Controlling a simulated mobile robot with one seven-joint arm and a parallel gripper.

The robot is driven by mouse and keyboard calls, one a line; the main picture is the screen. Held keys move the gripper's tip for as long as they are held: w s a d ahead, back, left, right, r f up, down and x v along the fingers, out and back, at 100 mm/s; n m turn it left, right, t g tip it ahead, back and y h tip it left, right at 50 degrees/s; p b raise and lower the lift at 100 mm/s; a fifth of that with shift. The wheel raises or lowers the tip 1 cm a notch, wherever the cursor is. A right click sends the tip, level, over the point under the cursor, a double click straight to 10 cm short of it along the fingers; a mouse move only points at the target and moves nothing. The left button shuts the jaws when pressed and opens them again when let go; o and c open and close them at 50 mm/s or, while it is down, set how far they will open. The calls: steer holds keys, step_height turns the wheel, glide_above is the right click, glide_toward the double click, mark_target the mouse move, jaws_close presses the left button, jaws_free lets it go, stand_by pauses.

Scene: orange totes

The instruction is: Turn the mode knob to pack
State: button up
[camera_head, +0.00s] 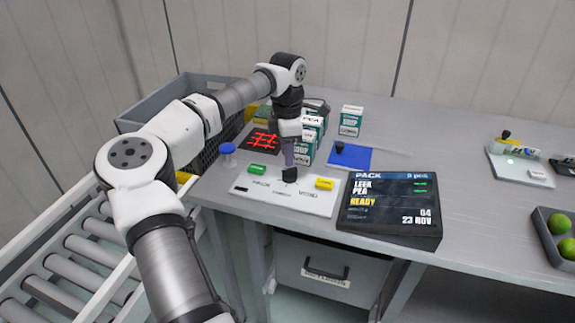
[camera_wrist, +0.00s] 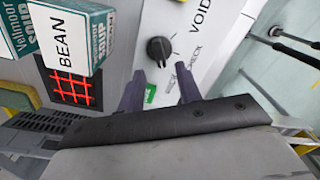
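The black mode knob (camera_head: 290,174) stands on a white control panel (camera_head: 285,203) near the table's front edge. In the wrist view the knob (camera_wrist: 158,50) lies just beyond my fingertips, roughly centred between them, with a visible gap. My gripper (camera_wrist: 160,70) is open and empty, with two dark purple fingers. In the head view my gripper (camera_head: 289,162) points down just above the knob. Labels reading VOID and CHECK show beside the knob in the wrist view. I cannot tell clearly which label the knob points to. The display (camera_head: 390,205) reads PACK and READY.
Soup boxes (camera_head: 351,121) stand behind, near a blue mat (camera_head: 350,157). A blue-capped jar (camera_head: 227,155) is at left. A grey crate (camera_head: 175,95) and rollers lie further left.

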mark_target(288, 169)
step_height(288, 169, up, 9)
steer(key=shift+b, duration=0.4)
